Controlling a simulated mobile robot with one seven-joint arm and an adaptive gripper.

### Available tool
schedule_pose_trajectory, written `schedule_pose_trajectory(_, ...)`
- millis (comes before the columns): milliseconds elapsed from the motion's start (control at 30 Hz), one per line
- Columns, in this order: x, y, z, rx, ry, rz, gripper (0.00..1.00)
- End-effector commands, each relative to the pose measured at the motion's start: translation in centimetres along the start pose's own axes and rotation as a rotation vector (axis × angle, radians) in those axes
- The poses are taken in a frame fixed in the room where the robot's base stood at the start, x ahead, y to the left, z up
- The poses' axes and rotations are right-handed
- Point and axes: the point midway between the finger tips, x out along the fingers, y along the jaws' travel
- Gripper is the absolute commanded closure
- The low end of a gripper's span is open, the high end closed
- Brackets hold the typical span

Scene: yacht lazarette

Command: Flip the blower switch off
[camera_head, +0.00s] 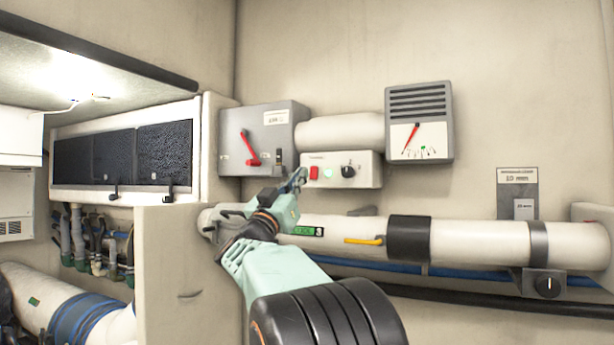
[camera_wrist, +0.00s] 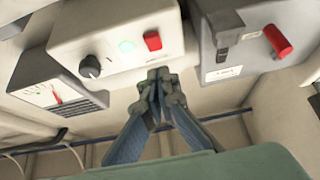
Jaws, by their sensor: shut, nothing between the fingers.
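A cream control box (camera_head: 365,181) on the wall carries a red rocker switch (camera_head: 314,173), a pale green lit lamp (camera_head: 327,173) and a black knob (camera_head: 348,171). Its label is too small to read. The wrist view shows the red switch (camera_wrist: 152,41), the lamp (camera_wrist: 127,46) and the knob (camera_wrist: 90,66). My gripper (camera_head: 301,176) is shut and empty, just left of the red switch in the head view. In the wrist view my fingertips (camera_wrist: 159,74) appear just below the switch, near the box edge. Contact cannot be told.
A grey box (camera_head: 290,118) with a red lever (camera_head: 249,148) is left of the control box. A vented gauge box (camera_head: 419,97) is at upper right. A large white pipe (camera_head: 470,242) runs below, with a yellow handle (camera_head: 363,241). A cabinet (camera_head: 205,150) stands left.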

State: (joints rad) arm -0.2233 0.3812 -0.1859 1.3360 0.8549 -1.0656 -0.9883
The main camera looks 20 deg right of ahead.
Motion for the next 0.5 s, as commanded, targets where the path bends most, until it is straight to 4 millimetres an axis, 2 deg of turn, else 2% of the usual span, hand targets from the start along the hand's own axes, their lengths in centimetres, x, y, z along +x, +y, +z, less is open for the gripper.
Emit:
schedule_pose_trajectory(33, 0.9, 0.0, 0.5, -0.004, -0.002, 0.001, 1.00)
schedule_pose_trajectory(200, 2.3, 0.0, 2.2, -0.003, -0.001, 0.000, 1.00)
schedule_pose_trajectory(500, 2.9, 0.0, 2.9, 0.000, 0.000, -0.001, 1.00)
